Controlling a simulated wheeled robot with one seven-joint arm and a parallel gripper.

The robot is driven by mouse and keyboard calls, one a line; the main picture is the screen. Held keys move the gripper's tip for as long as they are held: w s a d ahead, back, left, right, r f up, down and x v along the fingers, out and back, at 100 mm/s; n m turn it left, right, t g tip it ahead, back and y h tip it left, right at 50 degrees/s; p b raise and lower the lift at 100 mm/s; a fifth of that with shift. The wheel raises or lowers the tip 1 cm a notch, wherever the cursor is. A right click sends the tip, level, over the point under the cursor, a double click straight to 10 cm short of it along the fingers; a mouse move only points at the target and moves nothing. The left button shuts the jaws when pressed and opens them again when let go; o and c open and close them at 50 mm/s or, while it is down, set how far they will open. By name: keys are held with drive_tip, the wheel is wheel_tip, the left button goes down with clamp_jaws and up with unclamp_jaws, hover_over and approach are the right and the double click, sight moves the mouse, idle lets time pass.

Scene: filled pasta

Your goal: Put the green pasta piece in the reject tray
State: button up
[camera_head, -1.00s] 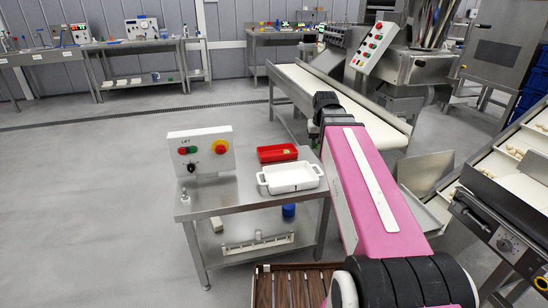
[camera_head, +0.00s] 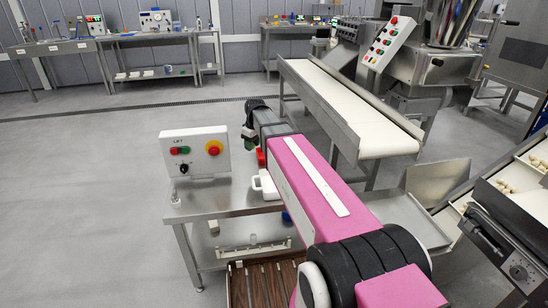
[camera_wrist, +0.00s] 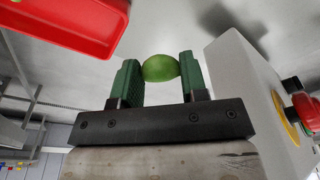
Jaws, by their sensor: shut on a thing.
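The green pasta piece (camera_wrist: 160,68) is a rounded green lump in the wrist view. My gripper (camera_wrist: 159,75) is shut on it, with one green finger on either side. A red tray (camera_wrist: 80,42), which I take as the reject tray, is at the upper left of the wrist view, off to the side of the fingers. In the head view only a sliver of the red tray (camera_head: 261,158) shows past my arm.
A control box (camera_head: 195,152) with coloured buttons stands on the steel table (camera_head: 190,207); it rises close on the right in the wrist view (camera_wrist: 240,85). A white dish (camera_head: 265,185) is mostly hidden by my arm. A conveyor (camera_head: 350,105) runs behind.

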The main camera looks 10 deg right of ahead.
drive_tip(key=w+d+f, duration=0.4)
drive_tip(key=w+d, duration=0.1)
drive_tip(key=w+d+f, duration=0.2)
drive_tip(key=d, duration=0.1)
drive_tip(key=shift+w+f, duration=0.25)
drive_tip(key=shift+f, duration=0.05)
drive_tip(key=shift+d+f, duration=0.15)
drive_tip(key=shift+f, duration=1.9)
drive_tip(key=shift+f, duration=0.15)
drive_tip(key=o, duration=0.6)
drive_tip(key=r, duration=0.4)
drive_tip(key=s+r, duration=0.1)
drive_tip(key=r, duration=0.3)
drive_tip(key=d+r, duration=0.1)
drive_tip(key=r, duration=0.3)
drive_tip(key=shift+s+d+r, duration=0.1)
drive_tip(key=shift+s, duration=0.05)
